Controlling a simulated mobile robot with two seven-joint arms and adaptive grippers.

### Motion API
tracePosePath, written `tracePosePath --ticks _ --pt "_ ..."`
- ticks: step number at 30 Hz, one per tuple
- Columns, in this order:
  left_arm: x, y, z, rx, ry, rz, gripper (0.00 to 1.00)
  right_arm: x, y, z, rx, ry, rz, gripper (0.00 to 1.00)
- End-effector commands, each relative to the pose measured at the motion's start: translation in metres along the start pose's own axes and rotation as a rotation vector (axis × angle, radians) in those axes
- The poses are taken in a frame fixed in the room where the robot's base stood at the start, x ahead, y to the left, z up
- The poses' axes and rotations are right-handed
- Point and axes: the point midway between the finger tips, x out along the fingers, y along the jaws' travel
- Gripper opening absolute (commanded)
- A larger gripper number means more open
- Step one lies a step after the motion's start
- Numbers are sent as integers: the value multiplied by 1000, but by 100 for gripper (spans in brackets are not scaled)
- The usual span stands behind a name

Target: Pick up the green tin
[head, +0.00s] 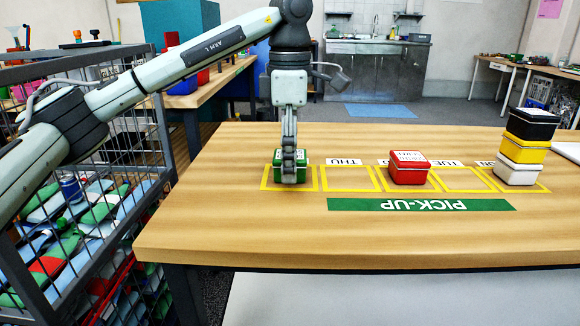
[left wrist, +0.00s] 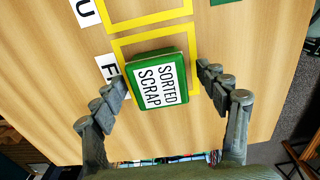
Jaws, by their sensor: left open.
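The green tin (head: 305,171) sits in the leftmost yellow square on the table in the head view, partly hidden behind my left gripper (head: 289,178). In the left wrist view the green tin (left wrist: 158,81) carries a white label reading "SORTED SCRAP". It lies flat within the yellow outline. My left gripper (left wrist: 163,85) is open, pointing down, with one finger on either side of the tin. Gaps show between the fingers and the tin's sides. My right gripper is not in view.
A red tin (head: 408,168) sits in the middle square. A stack of white, yellow and black tins (head: 525,148) stands in the right square. A green "PICK-UP" strip (head: 420,204) lies in front. A wire cage (head: 90,170) full of items stands left of the table (head: 225,225).

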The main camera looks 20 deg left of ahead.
Motion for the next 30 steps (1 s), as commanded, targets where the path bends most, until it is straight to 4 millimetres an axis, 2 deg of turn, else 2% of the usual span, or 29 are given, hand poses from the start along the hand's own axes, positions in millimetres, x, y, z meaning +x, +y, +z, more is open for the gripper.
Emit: tracePosePath --ticks 5,6,20,30 --pt "0 0 0 -1 0 1 74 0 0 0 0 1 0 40" --pt "0 0 0 -1 0 1 72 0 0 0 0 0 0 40" --pt "0 0 0 -1 -1 1 15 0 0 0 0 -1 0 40" --pt "-6 0 0 -1 -2 3 15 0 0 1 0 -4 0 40"
